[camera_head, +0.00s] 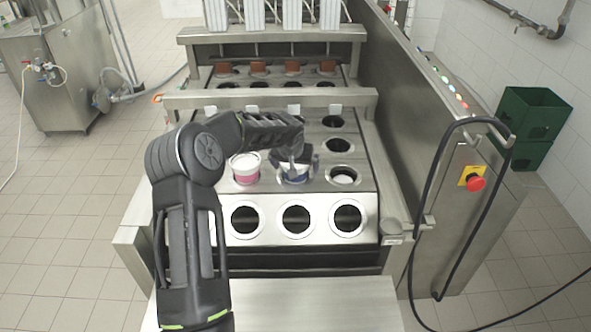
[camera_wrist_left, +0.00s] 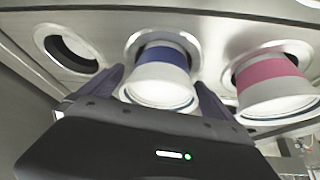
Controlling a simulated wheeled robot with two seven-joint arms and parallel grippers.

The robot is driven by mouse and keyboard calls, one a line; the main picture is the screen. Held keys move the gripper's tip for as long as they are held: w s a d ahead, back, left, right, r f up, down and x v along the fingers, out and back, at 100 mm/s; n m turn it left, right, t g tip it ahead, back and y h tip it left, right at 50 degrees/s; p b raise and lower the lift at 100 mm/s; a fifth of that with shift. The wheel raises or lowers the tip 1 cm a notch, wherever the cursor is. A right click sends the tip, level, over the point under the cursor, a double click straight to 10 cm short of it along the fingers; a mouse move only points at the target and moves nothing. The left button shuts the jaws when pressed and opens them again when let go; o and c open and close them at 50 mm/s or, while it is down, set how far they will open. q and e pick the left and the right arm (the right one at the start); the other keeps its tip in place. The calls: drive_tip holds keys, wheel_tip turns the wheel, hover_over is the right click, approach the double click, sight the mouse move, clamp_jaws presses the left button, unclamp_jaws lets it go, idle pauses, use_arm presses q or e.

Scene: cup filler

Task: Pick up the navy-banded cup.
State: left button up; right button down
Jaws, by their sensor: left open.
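The navy-banded cup (camera_head: 294,175) is white with a dark blue band and stands upright in a hole of the steel filler plate (camera_head: 267,218). In the head view my left gripper (camera_head: 296,165) covers part of it from above. In the left wrist view the cup (camera_wrist_left: 161,78) sits between the two fingers of my left gripper (camera_wrist_left: 160,88), one finger on each side. The fingers are open, and I cannot tell whether either touches the cup. My right gripper is not in view.
A pink-banded cup (camera_head: 245,168) stands in the neighbouring hole, close to the gripper; it also shows in the left wrist view (camera_wrist_left: 274,84). The front row holes are empty. A steel crossbar (camera_head: 268,98) runs behind.

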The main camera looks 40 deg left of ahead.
use_arm(q)
drive_tip(key=shift+c, duration=0.4)
drive_tip(key=shift+r, duration=0.1)
drive_tip(key=c, duration=1.5)
